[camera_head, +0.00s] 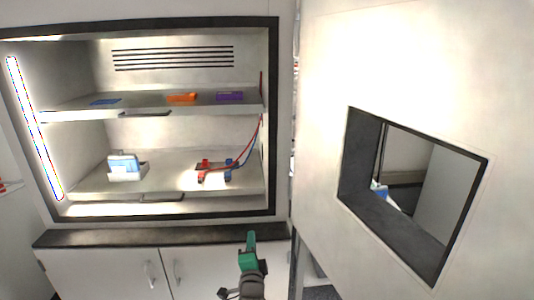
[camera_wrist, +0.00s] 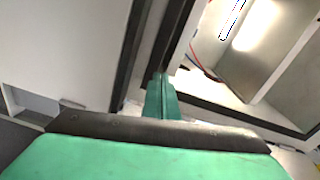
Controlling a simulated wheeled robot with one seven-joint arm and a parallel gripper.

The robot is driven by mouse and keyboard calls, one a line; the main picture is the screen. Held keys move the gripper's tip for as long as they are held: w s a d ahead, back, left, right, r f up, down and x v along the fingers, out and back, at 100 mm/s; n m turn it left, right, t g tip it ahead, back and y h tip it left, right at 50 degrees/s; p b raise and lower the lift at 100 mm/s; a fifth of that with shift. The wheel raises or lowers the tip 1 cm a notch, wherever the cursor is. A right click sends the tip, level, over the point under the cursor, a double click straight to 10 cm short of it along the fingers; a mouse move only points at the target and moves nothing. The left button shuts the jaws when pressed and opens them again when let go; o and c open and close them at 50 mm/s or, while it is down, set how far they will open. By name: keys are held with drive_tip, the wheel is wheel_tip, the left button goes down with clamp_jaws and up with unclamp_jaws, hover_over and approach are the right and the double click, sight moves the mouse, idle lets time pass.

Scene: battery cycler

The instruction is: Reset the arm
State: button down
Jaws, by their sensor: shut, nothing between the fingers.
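My gripper (camera_head: 251,241) is green and shows at the bottom middle of the head view, in front of the cabinet's dark lower ledge. In the wrist view the green fingers (camera_wrist: 162,97) are together with nothing between them. The gripper is apart from the shelves and the things on them. My arm's dark wrist shows just below it in the head view.
The open cabinet's upper shelf (camera_head: 64,112) bears a blue, an orange (camera_head: 182,97) and a purple piece (camera_head: 230,96). The lower shelf bears a blue-and-white block (camera_head: 124,167) and a red-and-blue clamp piece (camera_head: 216,170) with cables. An open door (camera_head: 420,90) with a window stands right.

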drive_tip(key=s+d+f+n, duration=0.3)
drive_tip(key=s+f, duration=0.3)
drive_tip(key=s, duration=0.3)
drive_tip(key=s+d+f+n+g+h, duration=0.1)
drive_tip(key=s+d+f+n, duration=0.2)
drive_tip(key=s+f, duration=0.45)
drive_tip(key=s+d+f+n, duration=0.2)
drive_tip(key=s+d+f, duration=0.15)
drive_tip(key=s, duration=0.75)
drive_tip(key=s+a+r+n+g, duration=0.1)
drive_tip(key=s+n, duration=0.5)
drive_tip(key=s, duration=2.3)
drive_tip(key=shift+a+r+n+h, duration=0.3)
drive_tip(key=shift+a+r, duration=0.4)
drive_tip(key=shift+r, duration=0.4)
drive_tip(key=shift+s, duration=0.1)
